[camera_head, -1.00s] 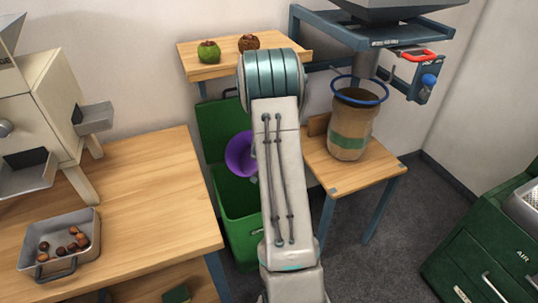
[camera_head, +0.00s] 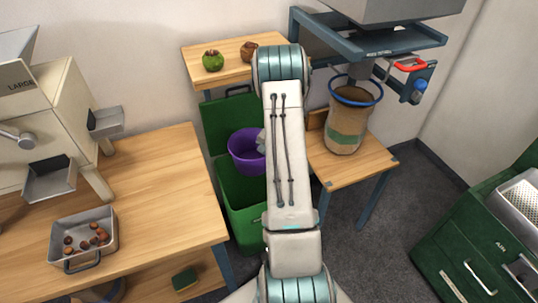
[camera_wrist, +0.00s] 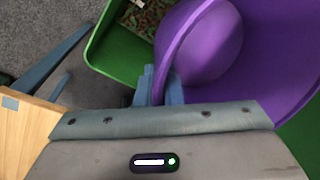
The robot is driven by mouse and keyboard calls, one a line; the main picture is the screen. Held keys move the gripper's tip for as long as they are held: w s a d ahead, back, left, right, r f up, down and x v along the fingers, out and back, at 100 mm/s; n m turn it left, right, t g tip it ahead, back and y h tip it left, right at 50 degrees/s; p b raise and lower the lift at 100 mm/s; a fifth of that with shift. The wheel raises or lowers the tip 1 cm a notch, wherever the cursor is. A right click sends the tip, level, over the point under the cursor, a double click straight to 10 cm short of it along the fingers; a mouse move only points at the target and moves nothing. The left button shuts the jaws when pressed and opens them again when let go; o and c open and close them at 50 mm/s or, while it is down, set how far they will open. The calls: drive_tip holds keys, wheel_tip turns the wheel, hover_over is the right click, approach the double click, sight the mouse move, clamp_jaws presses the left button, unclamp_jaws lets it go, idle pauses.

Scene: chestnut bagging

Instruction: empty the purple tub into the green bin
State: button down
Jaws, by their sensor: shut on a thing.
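The purple tub (camera_head: 243,158) hangs over the green bin (camera_head: 240,222), close to upright, with its mouth up in the head view. My gripper (camera_wrist: 160,85) is shut on the tub's rim, one finger on each side of the wall; the tub also fills the upper right of the wrist view (camera_wrist: 215,45). The part of the tub's inside that shows is smooth purple, with no contents visible. The green bin's lid stands open at the back, and the wrist view shows mottled brown, green and red bits (camera_wrist: 145,15) in the bin. My arm hides the bin's right side.
A wooden table (camera_head: 165,200) with a metal tray of chestnuts (camera_head: 83,220) is left of the bin. A low stand (camera_head: 350,172) with a sack (camera_head: 350,120) is to the right. A shelf (camera_head: 205,74) with two round things is behind. A green cabinet (camera_head: 470,240) stands far right.

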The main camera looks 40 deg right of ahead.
drive_tip(key=s+a+r+p, duration=0.1)
drive_tip(key=s+a+r, duration=0.1)
drive_tip(key=s+r, duration=0.2)
wheel_tip(320, 180, up, 2)
drive_tip(key=shift+s+a+r+p, duration=0.2)
drive_tip(key=shift+s+a+p, duration=0.1)
drive_tip(key=shift+s+p, duration=0.1)
